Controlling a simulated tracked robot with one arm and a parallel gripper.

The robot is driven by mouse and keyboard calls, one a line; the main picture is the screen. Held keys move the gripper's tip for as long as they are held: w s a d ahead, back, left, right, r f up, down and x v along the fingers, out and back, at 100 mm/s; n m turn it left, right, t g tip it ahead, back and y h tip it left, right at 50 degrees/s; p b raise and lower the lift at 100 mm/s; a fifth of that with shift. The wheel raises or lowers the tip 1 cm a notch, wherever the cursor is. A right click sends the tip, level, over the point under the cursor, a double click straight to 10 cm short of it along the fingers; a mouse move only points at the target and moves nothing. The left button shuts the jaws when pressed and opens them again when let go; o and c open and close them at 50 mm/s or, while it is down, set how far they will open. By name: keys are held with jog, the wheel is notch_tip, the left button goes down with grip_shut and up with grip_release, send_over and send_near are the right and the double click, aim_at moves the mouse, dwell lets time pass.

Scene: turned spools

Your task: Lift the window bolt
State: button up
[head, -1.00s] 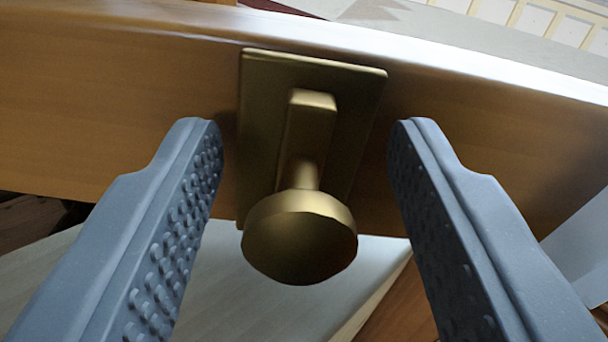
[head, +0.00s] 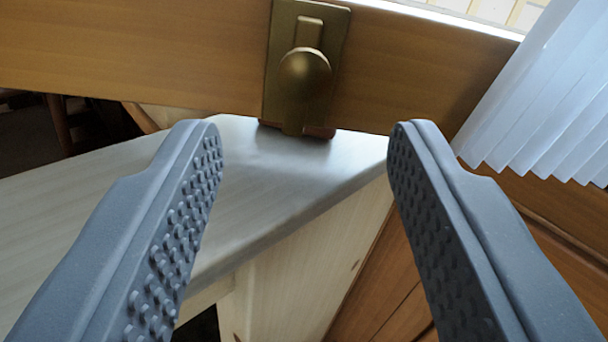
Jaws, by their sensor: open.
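The window bolt (head: 305,78) is brass-coloured, with a round knob on a bar in front of a rectangular backplate. It is fixed to a wooden window rail (head: 150,55) at the top middle of the head view. The bar's lower end reaches down near the pale sill surface. My gripper (head: 305,130) is open and empty, with studded grey fingers at the left and right. The bolt shows beyond the fingertips, higher in the picture, and neither finger touches it.
A pale wooden sill or counter (head: 120,210) lies below the rail. White pleated blinds (head: 555,100) hang at the right, near the right finger. Brown wooden panelling (head: 560,260) is at the lower right. The space between the fingers is free.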

jog(key=shift+s+d, duration=0.2)
jog(key=shift+s, duration=0.9)
jog(key=shift+s+d, duration=0.2)
jog(key=shift+s, duration=0.9)
jog(key=s+d+r+m+g+h, duration=0.1)
jog(key=s+r+h, duration=0.1)
jog(key=r, duration=1.2)
jog(key=s+d+r+m+h, duration=0.1)
jog(key=s+r, duration=0.2)
jog(key=r, duration=1)
jog(key=s+a+r+m, duration=0.1)
jog(key=s+a+r, duration=0.1)
jog(key=s+r, duration=0.7)
jog(key=s+a+r+g, duration=0.1)
jog(key=s+a+r, duration=0.2)
jog(key=s+r, duration=0.7)
jog(key=shift+s+m, duration=0.4)
jog(key=shift+s, duration=0.45)
